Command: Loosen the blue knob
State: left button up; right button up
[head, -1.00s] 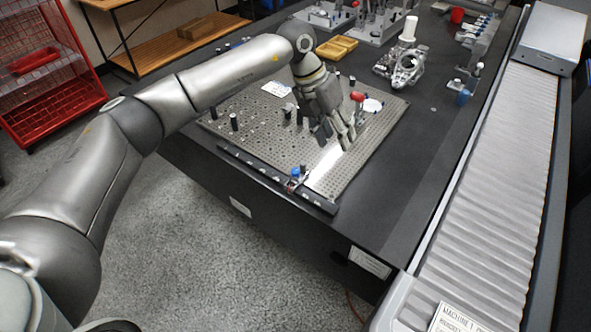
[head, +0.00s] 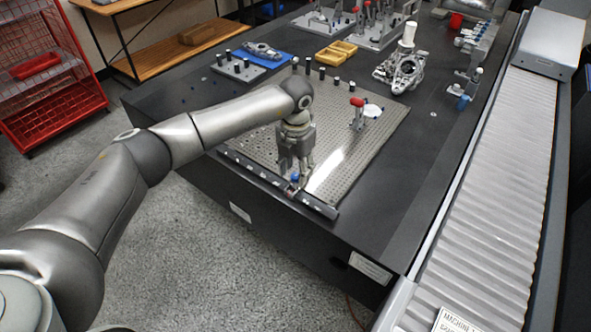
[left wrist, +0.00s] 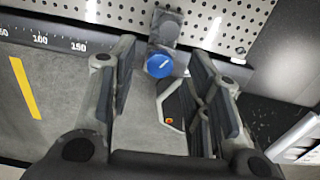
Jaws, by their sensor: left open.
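The blue knob (left wrist: 159,65) shows in the left wrist view at the front edge of the perforated plate, on a small grey clamp body (left wrist: 166,27). In the head view the blue knob (head: 295,178) is a small spot just below my gripper. My left gripper (head: 294,172) points down over the plate's front edge. In the left wrist view my left gripper (left wrist: 165,85) is open, with the knob in the gap between its fingers and nothing held. Whether a finger touches the knob I cannot tell. My right gripper is not in view.
The perforated plate (head: 350,145) carries a red-handled toggle clamp (head: 357,112) right of my arm. A black scale rail (head: 250,175) runs along its front edge. A metal casting (head: 400,70) and yellow tray (head: 336,52) stand farther back. A roller conveyor (head: 490,190) lies right.

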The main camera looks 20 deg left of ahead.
pick_arm(q)
jog(key=shift+f, duration=0.5)
grip_shut()
jog(key=shift+n, duration=0.8)
grip_release()
jog(key=shift+r, duration=0.15)
